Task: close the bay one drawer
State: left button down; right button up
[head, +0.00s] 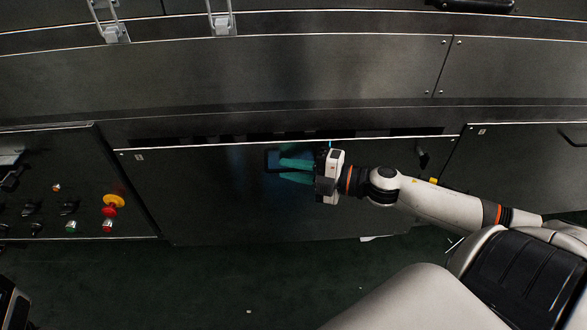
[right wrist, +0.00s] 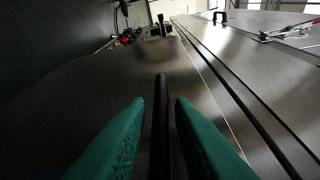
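The drawer front (head: 220,205) is a wide dark metal panel in the middle of the head view, with a small label at its upper left. A dark slot runs along its top edge, so it appears to stand a little out from the machine. My right gripper (head: 282,170), with green fingers, is at the upper middle of this front. In the right wrist view, the black bar handle (right wrist: 161,125) lies between the two green fingers, with a gap on both sides. The gripper is open around the handle. My left gripper's fingers do not show.
A control panel (head: 45,190) with a red and yellow emergency stop (head: 113,204) is on the left. Another dark panel (head: 515,165) with its own handle is on the right. The dark green floor (head: 230,285) below looks mostly clear.

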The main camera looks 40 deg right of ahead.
aim_at(305, 158)
grip_shut()
jog(key=w+d, duration=0.2)
jog(key=w, duration=0.1)
jog(key=shift+w+d, duration=0.15)
jog(key=shift+w, duration=0.15)
jog(key=shift+d, duration=0.1)
jog(key=shift+o, duration=1.4)
grip_release()
jog(key=shift+w, duration=0.15)
